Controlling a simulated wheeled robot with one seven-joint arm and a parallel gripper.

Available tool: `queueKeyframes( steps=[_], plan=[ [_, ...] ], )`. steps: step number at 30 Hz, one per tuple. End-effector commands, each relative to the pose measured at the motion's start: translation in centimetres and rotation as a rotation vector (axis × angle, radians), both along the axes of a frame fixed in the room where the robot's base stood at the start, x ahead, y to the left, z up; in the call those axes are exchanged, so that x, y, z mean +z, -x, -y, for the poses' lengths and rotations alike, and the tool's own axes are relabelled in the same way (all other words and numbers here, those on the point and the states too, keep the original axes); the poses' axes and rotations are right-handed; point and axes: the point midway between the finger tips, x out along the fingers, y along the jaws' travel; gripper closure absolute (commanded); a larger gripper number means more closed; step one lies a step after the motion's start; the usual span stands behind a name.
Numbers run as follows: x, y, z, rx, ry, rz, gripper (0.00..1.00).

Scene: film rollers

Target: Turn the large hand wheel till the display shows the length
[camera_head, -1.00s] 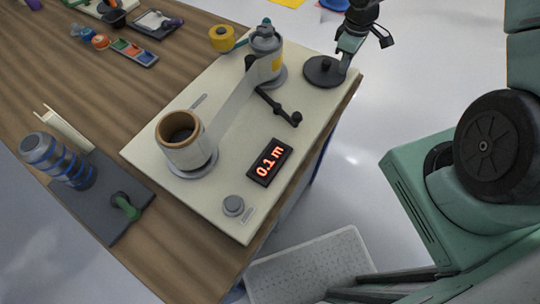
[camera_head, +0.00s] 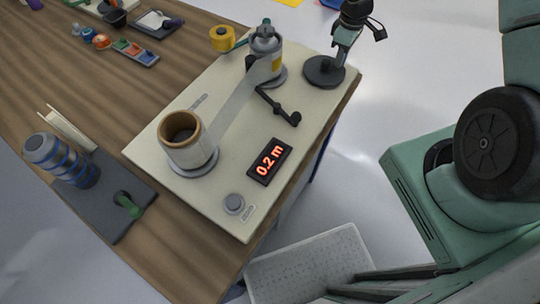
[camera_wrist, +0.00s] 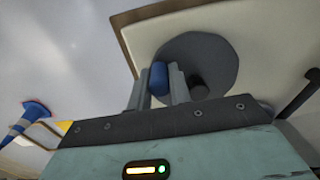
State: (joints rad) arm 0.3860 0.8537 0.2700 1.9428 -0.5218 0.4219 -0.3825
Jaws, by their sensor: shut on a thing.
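The display (camera_head: 269,162) on the cream board reads 0.2 m in red. A grey disc, which looks like the large hand wheel (camera_wrist: 218,62), fills the middle of the wrist view, with a dark stub (camera_wrist: 200,87) on it. My gripper (camera_wrist: 160,82) is shut on a blue handle (camera_wrist: 158,78) in front of the disc. How the handle joins the disc is hidden. A pale film strip (camera_head: 230,98) runs between the brown-cored roller (camera_head: 187,150) and the grey roller (camera_head: 266,46).
A black crank (camera_head: 277,107) and a grey knob (camera_head: 234,203) are on the board (camera_head: 150,146). A blue cone (camera_wrist: 35,108) shows in the wrist view.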

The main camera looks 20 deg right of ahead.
Motion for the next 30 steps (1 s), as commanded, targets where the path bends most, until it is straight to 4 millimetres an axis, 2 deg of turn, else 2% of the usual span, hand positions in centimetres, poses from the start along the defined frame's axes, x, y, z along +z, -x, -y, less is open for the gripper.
queueKeyframes(
  steps=[1,4,15,24,30],
  plan=[
    [0.2,-0.8,-0.1,0.001,-0.001,0.012,0.91],
    [0.2,-1.5,-0.3,0.002,-0.001,0.013,0.91],
    [0.1,-1.7,-0.3,0.002,0.0,0.009,0.91],
    [0.1,-3.3,-1.5,0.003,-0.003,0.012,0.91],
    [0.1,-3.4,-1.6,0.002,-0.003,0.008,0.91]
  ],
)
